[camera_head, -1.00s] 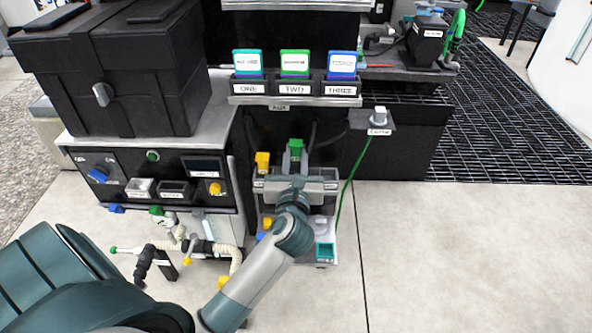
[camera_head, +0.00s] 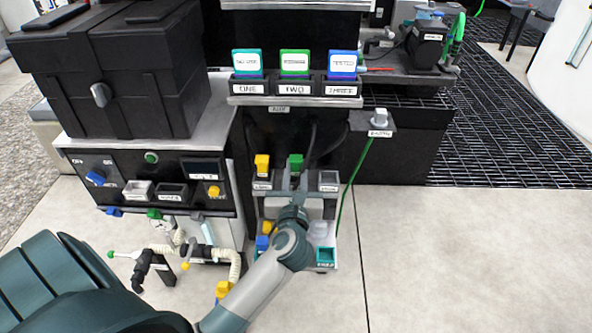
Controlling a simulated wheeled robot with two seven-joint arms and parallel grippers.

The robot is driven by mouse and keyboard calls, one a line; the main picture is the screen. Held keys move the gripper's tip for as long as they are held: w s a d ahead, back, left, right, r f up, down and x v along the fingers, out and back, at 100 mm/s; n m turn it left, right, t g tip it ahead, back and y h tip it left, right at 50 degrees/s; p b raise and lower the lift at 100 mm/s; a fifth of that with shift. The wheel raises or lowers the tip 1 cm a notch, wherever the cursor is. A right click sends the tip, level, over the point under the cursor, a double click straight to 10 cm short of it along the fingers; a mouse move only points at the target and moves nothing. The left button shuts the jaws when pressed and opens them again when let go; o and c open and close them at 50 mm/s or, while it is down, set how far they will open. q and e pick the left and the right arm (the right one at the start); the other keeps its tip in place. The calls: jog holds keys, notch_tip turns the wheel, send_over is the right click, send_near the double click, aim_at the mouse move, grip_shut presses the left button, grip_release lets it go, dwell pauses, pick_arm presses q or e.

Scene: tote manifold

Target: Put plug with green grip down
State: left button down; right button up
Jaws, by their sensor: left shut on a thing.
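The plug with the green grip (camera_head: 296,160) stands upright at the middle of a labelled grey rack (camera_head: 327,182). My left gripper (camera_head: 296,185) is just below the green grip, shut on the plug. The gripper and wrist hide the plug's lower part, so I cannot tell whether it is fully seated. A plug with a yellow grip (camera_head: 262,162) stands at the rack's left position. The right position looks empty. My right gripper is not in view.
A green cable (camera_head: 353,180) hangs from a labelled side bracket (camera_head: 374,122) right of the rack. A control panel with a blue knob (camera_head: 96,179) and hoses (camera_head: 160,250) is at left. Three coloured cards (camera_head: 295,62) stand above. The floor at right is clear.

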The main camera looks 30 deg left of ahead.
pick_arm(q)
jog(key=shift+f, duration=0.15)
jog(key=c, duration=1.6)
grip_release()
jog(key=shift+o, duration=0.2)
jog(key=shift+s+r, duration=0.1)
jog(key=shift+r, duration=0.1)
jog(key=v, duration=1.2)
